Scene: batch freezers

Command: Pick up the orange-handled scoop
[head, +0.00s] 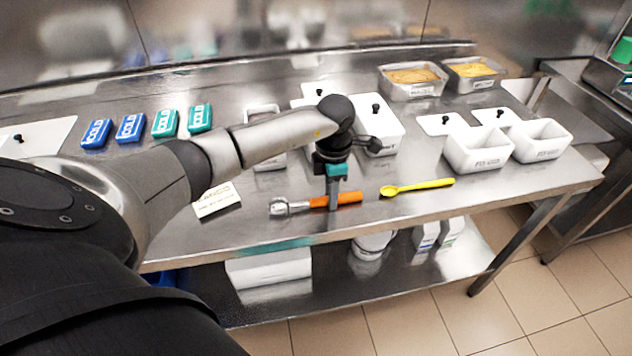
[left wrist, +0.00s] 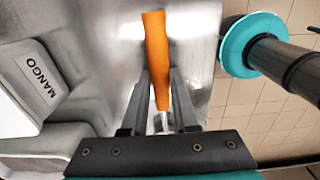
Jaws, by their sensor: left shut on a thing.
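The scoop (head: 350,197) has an orange handle and a metal head (head: 279,207) and lies along the front part of the steel table. My left gripper (head: 332,200) reaches down on the scoop from above and is shut on its orange handle. In the left wrist view the orange handle (left wrist: 156,48) runs between the two fingers, with a bit of metal near the gripper base. The scoop appears to be at table height; I cannot tell whether it still touches. My right gripper is not in view.
A yellow spoon (head: 415,187) lies just right of the scoop. White tubs (head: 478,152) stand at right, blue and teal cold packs (head: 130,128) at back left. The table's front edge is close to the scoop.

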